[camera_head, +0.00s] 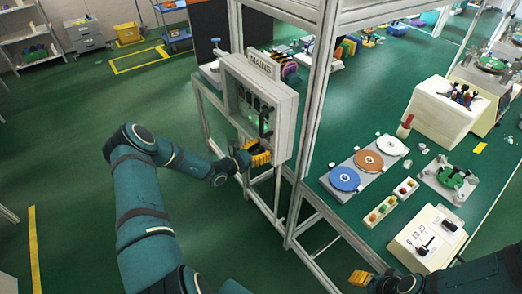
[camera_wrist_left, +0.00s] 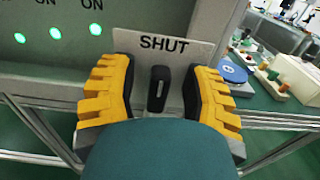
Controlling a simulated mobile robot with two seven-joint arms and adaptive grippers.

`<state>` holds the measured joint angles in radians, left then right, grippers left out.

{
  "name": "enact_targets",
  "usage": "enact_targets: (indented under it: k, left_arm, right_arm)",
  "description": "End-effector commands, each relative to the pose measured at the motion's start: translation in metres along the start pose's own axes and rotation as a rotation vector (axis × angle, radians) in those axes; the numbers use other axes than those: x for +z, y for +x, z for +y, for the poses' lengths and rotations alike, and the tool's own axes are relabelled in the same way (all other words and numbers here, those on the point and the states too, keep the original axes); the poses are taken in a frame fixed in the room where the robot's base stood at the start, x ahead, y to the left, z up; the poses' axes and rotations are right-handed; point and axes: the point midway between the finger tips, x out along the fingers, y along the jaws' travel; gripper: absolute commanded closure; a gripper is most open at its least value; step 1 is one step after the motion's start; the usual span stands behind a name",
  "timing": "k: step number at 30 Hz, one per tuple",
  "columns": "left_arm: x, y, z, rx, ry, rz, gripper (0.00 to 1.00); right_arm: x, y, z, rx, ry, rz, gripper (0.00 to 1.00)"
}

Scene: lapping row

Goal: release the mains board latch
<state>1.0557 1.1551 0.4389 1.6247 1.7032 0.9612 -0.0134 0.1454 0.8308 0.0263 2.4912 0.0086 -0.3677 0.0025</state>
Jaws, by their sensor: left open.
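The mains board (camera_head: 262,105) is a grey box on a metal frame, with a MAINS sign on top and dark switches on its face. In the left wrist view its latch (camera_wrist_left: 158,88) is a black handle in front of a white plate (camera_wrist_left: 180,42) marked SHUT. My left gripper (camera_head: 259,153) is at the lower part of the board. In the left wrist view the left gripper (camera_wrist_left: 158,95) is open, with its yellow fingers on both sides of the latch. My right gripper (camera_head: 362,279) shows at the bottom edge.
Green lamps (camera_wrist_left: 55,33) glow on the board, with ON labels above. A green bench (camera_head: 330,185) to the right holds coloured discs (camera_head: 369,160), small blocks and a beige machine (camera_head: 447,108). A frame post (camera_head: 318,90) stands right beside the board.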

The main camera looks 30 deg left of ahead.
Motion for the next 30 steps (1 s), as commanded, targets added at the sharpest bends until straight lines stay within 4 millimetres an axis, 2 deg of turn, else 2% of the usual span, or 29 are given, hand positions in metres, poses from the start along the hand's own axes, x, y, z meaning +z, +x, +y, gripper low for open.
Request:
enact_targets:
  k: [3,7,8,22,30]
  left_arm:
    - [0.0000,-0.0002,0.0000,0.000,0.000,0.000,0.53]
    - [-0.0001,-0.0003,0.0001,0.000,0.000,0.000,0.98]
    - [-0.0001,-0.0003,0.0000,0.000,0.000,0.000,1.00]
    - [0.0002,-0.0001,-0.0003,0.000,0.019,0.000,1.00]
    - [0.0002,0.0000,-0.0018,0.000,0.145,0.000,1.00]
  right_arm:
    - [0.0000,0.0000,0.0000,0.000,0.000,0.000,0.53]
    - [0.0000,0.0000,0.0000,0.000,0.000,0.000,0.53]
    - [0.0000,0.0000,0.0000,0.000,0.000,0.000,0.53]
    - [-0.0001,-0.0002,-0.0001,0.000,0.000,0.000,0.53]
    - [-0.0002,-0.0017,-0.0006,0.000,0.000,0.000,0.53]
